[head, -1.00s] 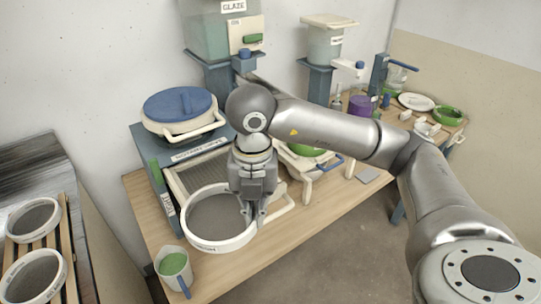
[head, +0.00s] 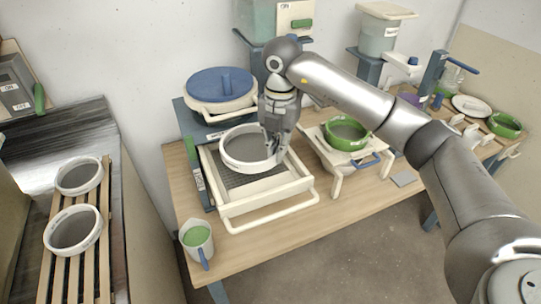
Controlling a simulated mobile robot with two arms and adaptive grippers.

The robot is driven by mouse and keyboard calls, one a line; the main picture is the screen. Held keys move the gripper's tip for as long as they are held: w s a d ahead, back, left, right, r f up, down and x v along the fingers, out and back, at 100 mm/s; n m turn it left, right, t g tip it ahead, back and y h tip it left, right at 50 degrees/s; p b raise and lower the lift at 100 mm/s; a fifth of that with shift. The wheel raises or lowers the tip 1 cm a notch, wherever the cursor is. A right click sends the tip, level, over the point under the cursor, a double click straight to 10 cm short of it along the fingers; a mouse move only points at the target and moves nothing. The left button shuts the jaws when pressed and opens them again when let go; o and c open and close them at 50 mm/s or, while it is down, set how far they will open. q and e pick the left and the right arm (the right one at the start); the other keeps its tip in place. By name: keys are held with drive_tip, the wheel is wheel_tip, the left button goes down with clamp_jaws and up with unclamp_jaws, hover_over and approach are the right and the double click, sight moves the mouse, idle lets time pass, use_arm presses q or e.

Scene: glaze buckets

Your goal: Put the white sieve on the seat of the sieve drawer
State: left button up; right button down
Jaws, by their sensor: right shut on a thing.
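The white sieve (head: 236,163) is a round white ring with a grey mesh. My right gripper (head: 273,156) is shut on its right rim. The sieve is over the rear part of the sieve drawer (head: 262,220), a pale frame pulled out toward the front with a bar handle and dark mesh inside. I cannot tell whether the sieve touches the drawer or hangs just above it. The drawer's seat is partly hidden by the sieve and the gripper. My left gripper is not in view.
A blue-lidded bucket (head: 221,88) stands behind the drawer. A jug of green glaze (head: 197,240) is at the table's front left. A green sieve (head: 346,134) sits on a white stand to the right. Two more white sieves (head: 73,230) lie on a slatted rack at left.

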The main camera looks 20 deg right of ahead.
drive_tip(key=w, duration=0.4)
drive_tip(key=shift+w+a, duration=0.2)
drive_tip(key=shift+a, duration=0.05)
drive_tip(key=shift+f+b, duration=0.5)
drive_tip(key=shift+f, duration=0.4)
wheel_tip(320, 180, down, 5)
drive_tip(key=b, duration=0.3)
drive_tip(key=shift+d+f, duration=0.1)
drive_tip(key=shift+f, duration=0.1)
drive_tip(key=shift+r, duration=0.1)
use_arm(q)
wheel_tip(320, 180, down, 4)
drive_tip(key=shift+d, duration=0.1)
